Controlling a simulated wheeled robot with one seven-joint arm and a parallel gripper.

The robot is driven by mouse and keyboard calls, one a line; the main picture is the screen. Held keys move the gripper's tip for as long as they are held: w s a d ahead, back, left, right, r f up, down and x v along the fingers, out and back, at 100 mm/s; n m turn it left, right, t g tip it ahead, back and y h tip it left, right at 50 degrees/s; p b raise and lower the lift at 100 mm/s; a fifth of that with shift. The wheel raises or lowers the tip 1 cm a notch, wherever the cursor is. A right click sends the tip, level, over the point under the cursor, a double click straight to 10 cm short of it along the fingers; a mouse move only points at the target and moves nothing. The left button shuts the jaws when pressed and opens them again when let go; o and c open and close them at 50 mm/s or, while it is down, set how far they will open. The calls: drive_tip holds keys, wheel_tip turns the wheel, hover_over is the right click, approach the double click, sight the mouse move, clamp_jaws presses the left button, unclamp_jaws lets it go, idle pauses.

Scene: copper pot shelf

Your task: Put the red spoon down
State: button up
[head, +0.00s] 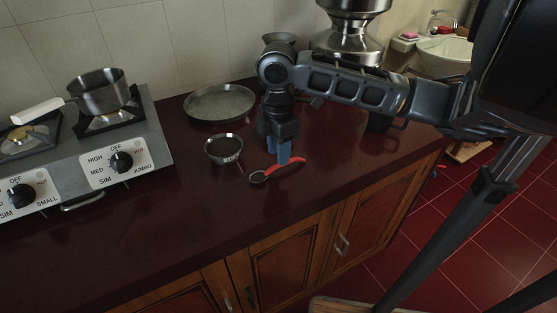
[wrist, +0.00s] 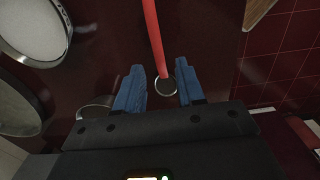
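The red spoon (head: 287,165) lies on the dark red countertop (head: 200,215) near its front edge, its round metal bowl to the left and its curved red handle to the right. My gripper (head: 284,153) points down right at the spoon. In the wrist view the blue fingers of my gripper (wrist: 158,88) are spread apart. The spoon's red handle (wrist: 153,30) runs down between them to the bowl, with gaps on both sides, so nothing is gripped. The head view partly hides how the fingertips meet the counter.
A small dark bowl (head: 223,149) stands just left of my gripper, with a wide shallow pan (head: 219,103) behind it. A stove (head: 90,150) with a saucepan (head: 101,95) is at left. Metal vessels (head: 348,45) stand behind my arm. Counter front-left is clear; red-tiled floor (head: 480,220) lies right.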

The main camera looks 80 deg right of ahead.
wheel_tip(320, 180, up, 8)
